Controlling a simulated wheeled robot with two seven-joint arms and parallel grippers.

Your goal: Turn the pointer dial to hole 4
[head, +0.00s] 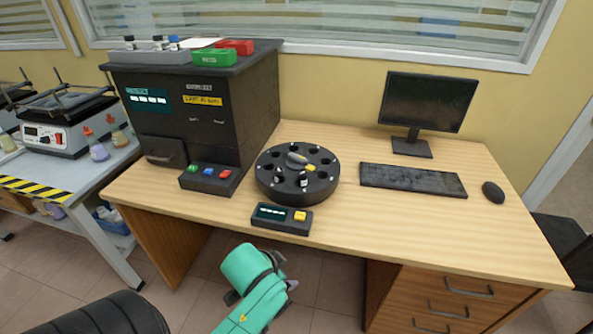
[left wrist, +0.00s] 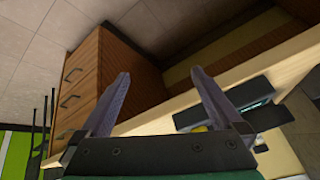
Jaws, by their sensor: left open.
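The black round dial (head: 270,187) sits on the desk left of centre in the head view, with several holes around its top. A grey pointer (head: 296,158) lies at its middle, with a yellow piece (head: 310,168) to its lower right. Two small dark vials with pale parts stand at its front. The hole numbers are too small to read. My left gripper (head: 291,286) is in front of and below the desk edge, apart from the dial; its fingers are mostly hidden there. In the left wrist view it (left wrist: 162,78) is open and empty. My right gripper is not in view.
A small display box (head: 282,218) with a yellow button stands in front of the dial, near the desk's edge. A black cabinet (head: 255,100) and a three-button box (head: 210,179) stand to the left. A keyboard (head: 412,180), monitor (head: 427,103) and mouse (head: 493,192) are to the right.

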